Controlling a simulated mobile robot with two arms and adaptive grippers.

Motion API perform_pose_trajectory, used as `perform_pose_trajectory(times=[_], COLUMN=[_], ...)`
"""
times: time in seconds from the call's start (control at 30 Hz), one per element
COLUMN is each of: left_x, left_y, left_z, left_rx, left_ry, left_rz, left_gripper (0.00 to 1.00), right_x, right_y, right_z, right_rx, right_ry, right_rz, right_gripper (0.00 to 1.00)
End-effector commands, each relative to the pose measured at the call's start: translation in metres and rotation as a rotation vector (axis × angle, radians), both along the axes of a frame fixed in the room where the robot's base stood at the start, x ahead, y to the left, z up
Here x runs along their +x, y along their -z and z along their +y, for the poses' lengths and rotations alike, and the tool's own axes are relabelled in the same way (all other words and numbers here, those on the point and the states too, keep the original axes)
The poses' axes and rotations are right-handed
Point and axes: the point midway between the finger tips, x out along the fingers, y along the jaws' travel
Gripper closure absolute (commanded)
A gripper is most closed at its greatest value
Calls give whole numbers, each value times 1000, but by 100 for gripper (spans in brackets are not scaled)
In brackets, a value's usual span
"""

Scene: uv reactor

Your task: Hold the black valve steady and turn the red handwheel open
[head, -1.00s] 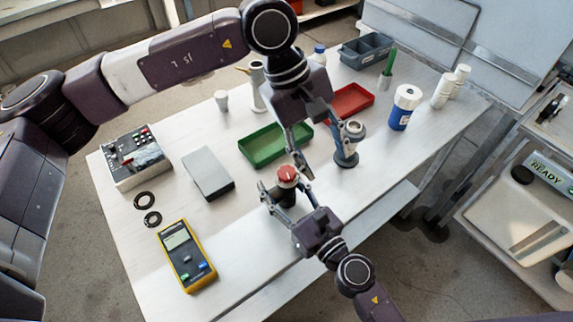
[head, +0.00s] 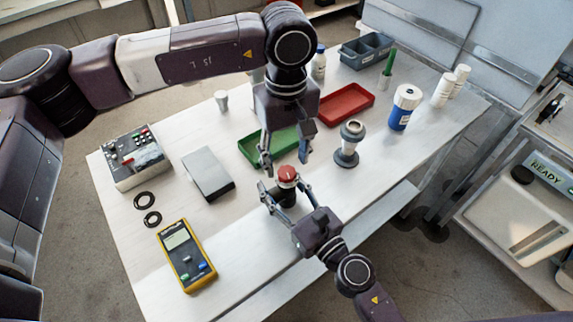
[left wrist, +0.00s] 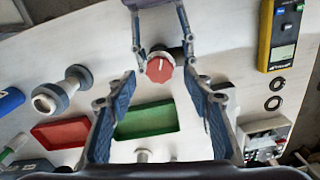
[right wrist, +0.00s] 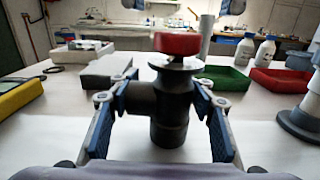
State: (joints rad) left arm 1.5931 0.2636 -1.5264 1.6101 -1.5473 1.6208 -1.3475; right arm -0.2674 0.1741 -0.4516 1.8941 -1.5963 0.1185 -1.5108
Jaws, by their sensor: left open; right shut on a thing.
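The black valve (right wrist: 169,120) stands upright on the table, with the red handwheel (head: 287,174) on top. My right gripper (head: 282,192) is shut on the valve body from the front; in the right wrist view its blue pads (right wrist: 164,98) press on either side below the handwheel. My left gripper (head: 285,158) is open and empty, pointing down just above and behind the handwheel. In the left wrist view the handwheel (left wrist: 160,67) lies beyond the open left fingers (left wrist: 163,90), with a white line across its top. Neither left finger touches it.
The green tray (head: 252,153) and red tray (head: 347,104) lie behind the valve. A grey flanged fitting (head: 347,150) stands to the right. A grey box (head: 208,174) and yellow meter (head: 187,257) lie left. The table (head: 245,232) is clear just left of the valve.

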Motion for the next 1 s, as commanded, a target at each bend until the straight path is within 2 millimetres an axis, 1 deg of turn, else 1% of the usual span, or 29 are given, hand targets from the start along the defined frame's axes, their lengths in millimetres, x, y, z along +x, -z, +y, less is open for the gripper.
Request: perform_pose_trajectory(times=[0.03, 0.2, 0.33, 0.57, 0.93, 1.0], left_x=[-1, 0, 0, 0, 0, 0], left_y=[8, 25, 29, 29, 29, 29], left_z=[0, 0, 0, 0, 0, 0], left_rx=[1, 0, -1, -1, -1, -1], left_ry=[0, 0, 0, 0, 0, -1], left_rz=[3, 1, 0, 0, 0, 0], left_gripper=[53, 53, 53, 53, 94, 95], right_x=[0, 0, 0, 0, 0, 0], right_y=[0, 0, 0, 0, 0, 0], right_z=[0, 0, 0, 0, 0, 0], right_rx=[-1, -1, -1, -1, -1, -1], right_ry=[0, 0, 0, 0, 0, 0], right_rz=[1, 1, 1, 1, 1, 1], right_gripper=[88, 88, 88, 88, 88, 88])
